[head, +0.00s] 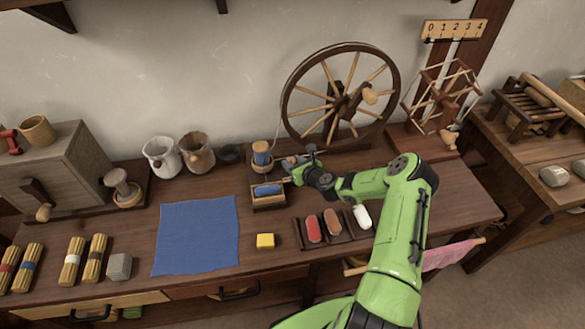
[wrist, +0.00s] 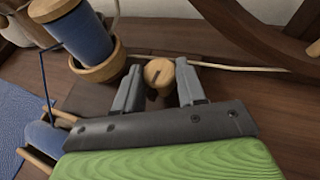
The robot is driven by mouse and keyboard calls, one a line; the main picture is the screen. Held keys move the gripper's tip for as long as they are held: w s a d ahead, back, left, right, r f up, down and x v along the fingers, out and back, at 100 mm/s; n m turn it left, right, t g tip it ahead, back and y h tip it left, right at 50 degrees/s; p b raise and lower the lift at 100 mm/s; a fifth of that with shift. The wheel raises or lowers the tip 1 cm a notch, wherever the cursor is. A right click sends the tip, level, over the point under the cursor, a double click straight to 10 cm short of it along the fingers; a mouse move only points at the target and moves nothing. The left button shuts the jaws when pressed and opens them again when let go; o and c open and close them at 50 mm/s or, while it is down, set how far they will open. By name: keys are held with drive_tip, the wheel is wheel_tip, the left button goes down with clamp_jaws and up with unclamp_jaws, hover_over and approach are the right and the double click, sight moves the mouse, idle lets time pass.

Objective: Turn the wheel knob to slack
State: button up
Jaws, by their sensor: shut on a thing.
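The wheel knob (wrist: 159,73) is a small round wooden knob with a dark mark on its face, in the middle of the wrist view. My gripper (wrist: 159,78) is shut on it, one grey finger on each side. In the head view my gripper (head: 291,167) is low at the left foot of the large spinning wheel (head: 285,99), and I cannot make out the knob there. A bobbin of blue yarn (head: 262,155) stands upright in a wooden cup just left of my gripper. It also shows in the wrist view (wrist: 84,35).
A small wooden box with blue yarn (head: 268,190) sits close below my gripper. A tray (head: 337,228) with red, brown and white pieces lies in front. A yellow block (head: 265,241) and blue cloth (head: 197,235) lie left. A skein winder (head: 440,95) stands right.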

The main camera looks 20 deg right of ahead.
drive_tip(key=n+g+y+b, duration=0.1)
drive_tip(key=y, duration=0.1)
drive_tip(key=n+y+b, duration=0.2)
drive_tip(key=d+n+g+y+b, duration=0.1)
drive_tip(key=n+b, duration=0.1)
drive_tip(key=shift+w+f+g+y, duration=0.2)
drive_tip(key=shift+w+g+y, duration=0.1)
drive_tip(key=shift+y, duration=0.1)
drive_tip(key=n+g+y+b, duration=0.2)
drive_tip(key=n+b, duration=0.1)
drive_tip(key=shift+r+n+g+y, duration=0.15)
drive_tip(key=shift+n+g+y, duration=0.25)
drive_tip(key=shift+r+n+g+b, duration=0.1)
drive_tip(key=shift+n+g+b, duration=0.2)
drive_tip(key=shift+b, duration=0.05)
drive_tip(key=o, duration=1.1)
drive_tip(key=shift+c, duration=0.2)
drive_tip(key=p+v, duration=0.3)
drive_tip(key=v, duration=1.2)
drive_tip(key=shift+s+d+p, duration=0.15)
drive_tip(key=shift+d+p, duration=0.2)
drive_tip(key=shift+d, duration=0.05)
